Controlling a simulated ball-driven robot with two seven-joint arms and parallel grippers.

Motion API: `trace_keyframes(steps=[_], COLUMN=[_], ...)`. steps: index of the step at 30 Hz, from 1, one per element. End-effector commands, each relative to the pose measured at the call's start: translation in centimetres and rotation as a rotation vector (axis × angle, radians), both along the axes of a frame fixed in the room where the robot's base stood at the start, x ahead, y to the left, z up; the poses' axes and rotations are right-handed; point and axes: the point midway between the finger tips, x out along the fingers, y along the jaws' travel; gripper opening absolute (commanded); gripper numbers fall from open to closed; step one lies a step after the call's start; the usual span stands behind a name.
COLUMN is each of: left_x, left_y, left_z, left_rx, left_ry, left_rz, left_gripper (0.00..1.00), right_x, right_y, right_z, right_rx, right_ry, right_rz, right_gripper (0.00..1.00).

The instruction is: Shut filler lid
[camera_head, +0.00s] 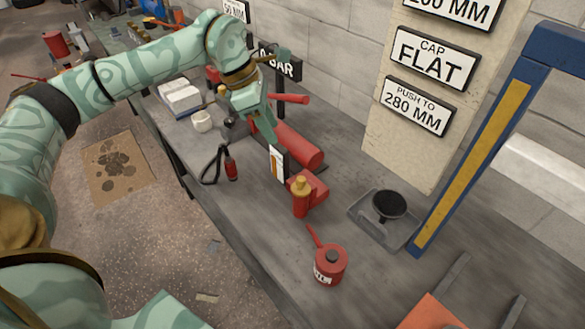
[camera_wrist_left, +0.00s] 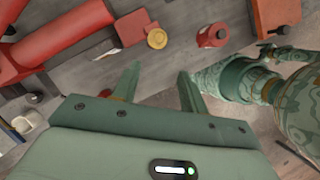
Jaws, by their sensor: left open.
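A short red filler neck (camera_head: 300,207) stands upright on the bench with a yellow round cap (camera_head: 301,185) on top. The cap also shows as a yellow disc in the left wrist view (camera_wrist_left: 157,38), beside a flat red piece (camera_wrist_left: 133,26). I cannot tell which piece is the filler lid or how far it is open. My left gripper (camera_head: 270,136) is over the bench beside a thick red cylinder (camera_head: 297,145), behind and left of the cap. Its fingers are apart and empty in the left wrist view (camera_wrist_left: 158,88). My right gripper is not in view.
A red oil can (camera_head: 330,264) with a spout stands nearer. A grey tray (camera_head: 367,213) holds a black round piece (camera_head: 389,205). A blue and yellow post (camera_head: 470,160) rises at right.

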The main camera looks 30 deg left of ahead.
Motion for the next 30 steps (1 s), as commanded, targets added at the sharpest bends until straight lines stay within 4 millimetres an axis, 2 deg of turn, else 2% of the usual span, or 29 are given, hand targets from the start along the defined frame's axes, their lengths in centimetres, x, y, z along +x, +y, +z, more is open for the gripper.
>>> trace_keyframes(steps=[5, 12, 18, 24, 30], left_x=[0.3, 1.2, 2.0, 2.4, 2.5], left_y=[-0.8, -3.0, -4.6, -5.5, -5.8], left_z=[-2.5, -8.2, -12.3, -14.5, -15.0], left_rx=[0.0, -0.002, -0.003, -0.002, -0.002], left_ry=[0.001, 0.002, -0.001, -0.004, -0.005], left_rz=[-0.011, -0.011, -0.009, -0.009, -0.008], left_gripper=[0.43, 0.43, 0.43, 0.43, 0.43], right_x=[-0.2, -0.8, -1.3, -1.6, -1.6], right_y=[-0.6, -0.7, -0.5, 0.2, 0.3], right_z=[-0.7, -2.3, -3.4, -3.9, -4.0], right_rx=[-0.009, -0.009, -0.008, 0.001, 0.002], right_ry=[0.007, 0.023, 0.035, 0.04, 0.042], right_rz=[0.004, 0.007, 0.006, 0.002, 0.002], right_gripper=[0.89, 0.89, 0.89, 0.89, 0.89])
